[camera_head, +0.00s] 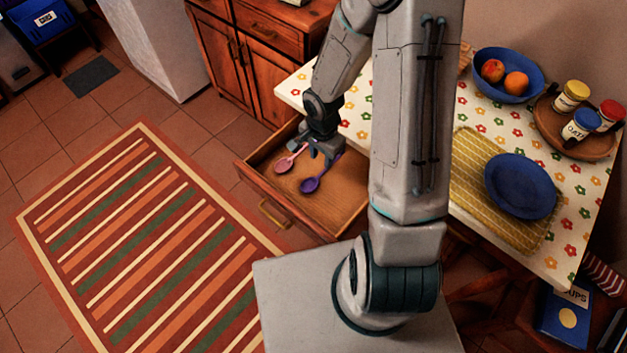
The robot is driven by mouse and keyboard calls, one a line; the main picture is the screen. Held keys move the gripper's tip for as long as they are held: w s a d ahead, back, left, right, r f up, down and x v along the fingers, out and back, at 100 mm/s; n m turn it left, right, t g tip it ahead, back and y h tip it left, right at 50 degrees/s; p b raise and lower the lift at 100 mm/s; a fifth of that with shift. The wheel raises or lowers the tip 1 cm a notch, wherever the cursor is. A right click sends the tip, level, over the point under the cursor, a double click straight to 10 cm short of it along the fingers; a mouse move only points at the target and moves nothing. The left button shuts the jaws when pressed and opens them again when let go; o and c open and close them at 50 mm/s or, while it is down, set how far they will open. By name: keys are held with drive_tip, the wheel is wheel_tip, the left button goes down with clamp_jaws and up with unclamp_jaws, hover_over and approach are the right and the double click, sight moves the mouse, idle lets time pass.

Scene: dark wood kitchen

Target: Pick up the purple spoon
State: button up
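The purple spoon (312,184) lies in the open wooden drawer (333,207) under the table. Its bowl points down-left and its handle runs up-right, partly covered by my gripper. A pink spoon (285,164) lies in the same drawer to its upper left. My gripper (323,154) is over the drawer, close to the handles of both spoons. The fingers point down and look spread apart. I cannot tell whether they touch the purple spoon's handle.
The drawer's walls surround the spoons. The flowered table (467,112) holds a blue fruit bowl (489,91), a blue plate (520,187) and a tray (562,137) of jars. A striped rug (150,240) covers the open floor to the left.

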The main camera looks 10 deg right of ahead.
sight(321, 174)
drive_tip(key=shift+d+f+b, duration=0.1)
drive_tip(key=shift+f+b, duration=0.25)
drive_tip(key=shift+f, duration=3.2)
clamp_jaws()
